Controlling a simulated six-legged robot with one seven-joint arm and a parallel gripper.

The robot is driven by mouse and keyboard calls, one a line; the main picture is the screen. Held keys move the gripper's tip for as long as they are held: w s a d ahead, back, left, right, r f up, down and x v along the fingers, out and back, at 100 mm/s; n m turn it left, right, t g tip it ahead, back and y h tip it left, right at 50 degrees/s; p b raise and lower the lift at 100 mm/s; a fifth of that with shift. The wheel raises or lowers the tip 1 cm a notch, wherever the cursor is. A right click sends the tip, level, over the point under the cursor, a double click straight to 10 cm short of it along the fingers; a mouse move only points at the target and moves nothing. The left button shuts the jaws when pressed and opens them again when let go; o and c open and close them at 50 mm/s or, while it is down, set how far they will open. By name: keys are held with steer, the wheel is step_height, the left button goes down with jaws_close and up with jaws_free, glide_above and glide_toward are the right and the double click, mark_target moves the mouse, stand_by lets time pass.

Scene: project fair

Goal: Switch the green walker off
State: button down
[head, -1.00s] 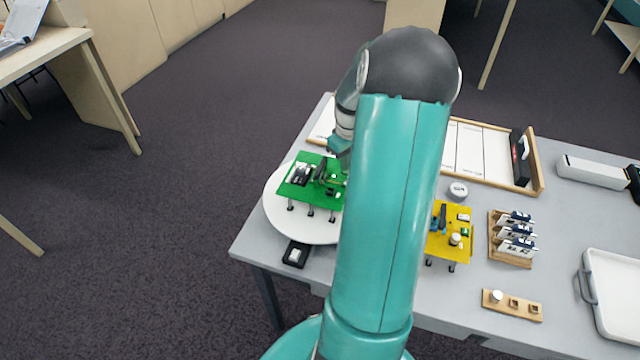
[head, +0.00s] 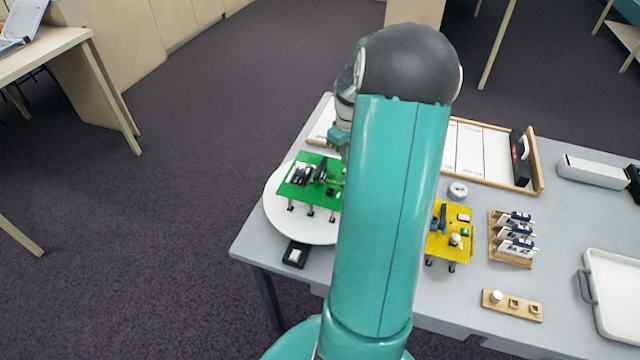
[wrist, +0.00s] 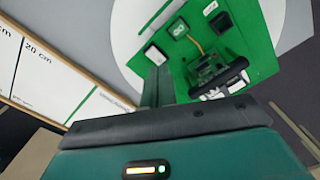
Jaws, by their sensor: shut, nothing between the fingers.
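The green walker (head: 325,200) stands on a white round disc (head: 276,222) at the left end of the table, carrying dark parts on its flat green top. Its green plate also fills the upper part of the wrist view (wrist: 262,45), with a small white-and-black part (wrist: 155,54) near one corner and a dark component with wires farther right. My gripper (wrist: 158,80) is shut and empty, its fingertips close to that white-and-black part; I cannot tell whether they touch. In the head view my arm hides the fingertips and the walker's right edge.
A small black box with a white top (head: 295,254) lies at the table's front edge. A yellow walker (head: 440,247) stands right of my arm. A wooden-framed board (head: 480,150) lies behind. A rack of modules (head: 510,255) and a white tray (head: 615,290) are farther right.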

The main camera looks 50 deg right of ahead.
steer(key=shift+r, duration=2.05)
steer(key=w+a+r+t+h, duration=0.1)
steer(key=w+a+r, duration=0.1)
steer(key=a+r, duration=0.65)
steer(key=w+a+r+t+h, duration=0.1)
steer(key=a+r, duration=0.3)
steer(key=a, duration=1)
steer(key=s+a+r+t+y, duration=0.1)
steer(key=s+a, duration=0.4)
steer(key=a, duration=0.4)
steer(key=s+a+r+n+t+y, duration=0.1)
steer(key=s+a, duration=0.4)
steer(key=a, duration=0.5)
steer(key=shift+s+r+t, duration=0.3)
steer(key=shift+t, duration=0.5)
steer(key=shift+d, duration=0.2)
